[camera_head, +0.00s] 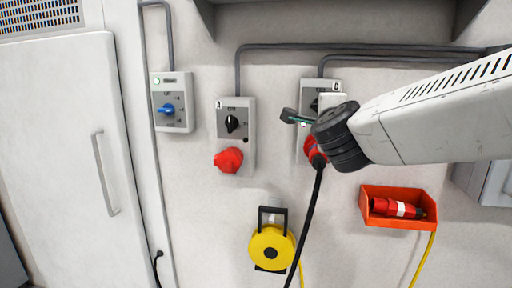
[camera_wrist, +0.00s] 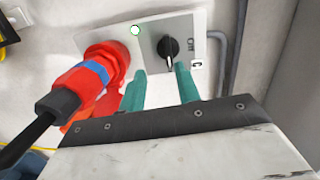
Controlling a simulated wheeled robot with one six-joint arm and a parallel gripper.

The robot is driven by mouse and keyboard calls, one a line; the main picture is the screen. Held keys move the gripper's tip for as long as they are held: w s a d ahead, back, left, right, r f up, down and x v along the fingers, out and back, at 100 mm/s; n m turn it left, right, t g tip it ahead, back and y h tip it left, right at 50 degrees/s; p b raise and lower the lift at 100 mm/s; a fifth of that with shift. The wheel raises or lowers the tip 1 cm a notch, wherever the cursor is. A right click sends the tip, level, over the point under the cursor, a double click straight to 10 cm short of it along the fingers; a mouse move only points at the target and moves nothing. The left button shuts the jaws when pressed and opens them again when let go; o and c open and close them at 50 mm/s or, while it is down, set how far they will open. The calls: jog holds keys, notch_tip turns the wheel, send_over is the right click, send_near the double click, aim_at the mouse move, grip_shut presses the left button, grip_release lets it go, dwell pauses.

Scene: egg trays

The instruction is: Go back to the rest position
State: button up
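My gripper (camera_head: 297,118) is in front of switch box C (camera_head: 310,86) on the wall, with my arm reaching in from the right. In the wrist view, the two teal fingers of my gripper (camera_wrist: 160,70) are apart, with nothing held between them. The black rotary knob (camera_wrist: 168,47) of box C shows just beyond the fingertips, near the right finger; I cannot tell whether they touch. A lit green lamp (camera_wrist: 135,30) is on the box. A red plug (camera_wrist: 72,92) with a blue ring and black cable sits in the red socket (camera_wrist: 108,62).
Switch box A (camera_head: 235,125) with a red socket (camera_head: 228,160) and a blue-knob box (camera_head: 171,102) are to the left. Below are a yellow cable reel (camera_head: 272,247) and an orange bin (camera_head: 366,207) holding a red connector (camera_head: 396,208). The plug's black cable (camera_head: 306,222) hangs down.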

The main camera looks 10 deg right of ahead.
jog(key=s+a+f+n+g+y, duration=0.8)
jog(key=s+a+f+n+y, duration=0.15)
jog(key=f+n, duration=0.45)
jog(key=s+d+f+n+g+h, duration=0.2)
jog(key=s+d+f+n+g, duration=0.1)
jog(key=s+d, duration=0.4)
jog(key=s+d+f+n+g+h, duration=0.3)
jog(key=s+d, duration=0.4)
jog(key=s, duration=0.7)
jog(key=shift+d+g, duration=0.2)
jog(key=shift+g, duration=0.7)
jog(key=shift+h, duration=0.25)
